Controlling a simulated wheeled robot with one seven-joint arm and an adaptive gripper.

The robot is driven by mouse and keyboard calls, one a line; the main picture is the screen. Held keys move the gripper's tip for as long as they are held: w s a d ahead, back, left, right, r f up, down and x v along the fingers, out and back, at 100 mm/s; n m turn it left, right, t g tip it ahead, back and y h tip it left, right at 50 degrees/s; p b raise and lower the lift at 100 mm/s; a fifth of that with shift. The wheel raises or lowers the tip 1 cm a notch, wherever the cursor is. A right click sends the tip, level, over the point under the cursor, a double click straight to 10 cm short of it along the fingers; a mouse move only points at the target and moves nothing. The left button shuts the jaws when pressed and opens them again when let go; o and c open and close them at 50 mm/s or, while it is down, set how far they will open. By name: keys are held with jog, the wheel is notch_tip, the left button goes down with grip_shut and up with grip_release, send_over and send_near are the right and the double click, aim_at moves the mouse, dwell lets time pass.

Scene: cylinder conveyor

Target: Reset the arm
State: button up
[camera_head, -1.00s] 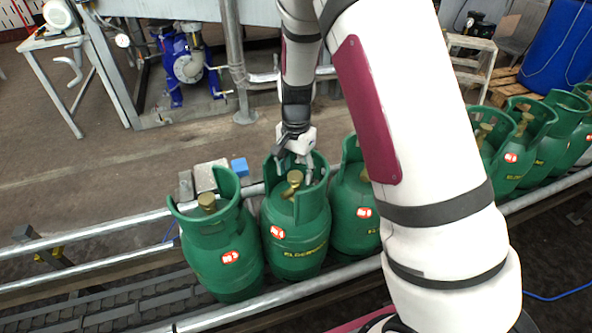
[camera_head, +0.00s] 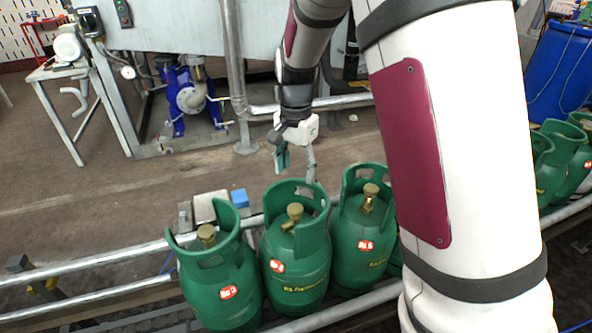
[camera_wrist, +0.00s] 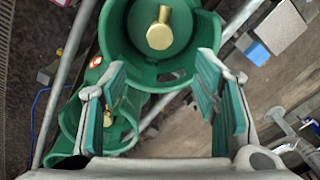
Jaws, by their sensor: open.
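My gripper (camera_head: 296,160) is open and empty, above and slightly behind the middle green gas cylinder (camera_head: 296,262) in the head view. In the wrist view my gripper (camera_wrist: 160,95) shows two spread fingers with green pads. A cylinder's collar and brass valve (camera_wrist: 159,28) lie beyond the fingertips, with nothing between the pads. A left cylinder (camera_head: 222,280) and a right cylinder (camera_head: 362,235) stand beside the middle one, all upright. My arm hides part of the row to the right.
The cylinders stand between the conveyor's metal rails (camera_head: 90,258). A small box with a blue block (camera_head: 240,198) sits behind the rail. A blue pump (camera_head: 188,98), a white side table (camera_head: 62,72) and a blue barrel (camera_head: 566,70) stand farther back. Brown floor lies open at left.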

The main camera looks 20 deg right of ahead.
jog(key=shift+r, duration=0.1)
jog(key=s+r+n+t+p, duration=0.1)
jog(key=s+r+n+p, duration=0.1)
jog(key=s+r, duration=0.5)
jog(key=s+r+n+t+p, duration=0.1)
jog(key=s+r+n+p, duration=0.2)
jog(key=s, duration=1.1)
jog(key=s+r+n+t+p, duration=0.2)
jog(key=s+r+n, duration=0.4)
jog(key=s+r, duration=0.5)
jog(key=shift+s+r, duration=0.2)
jog(key=shift+r, duration=0.05)
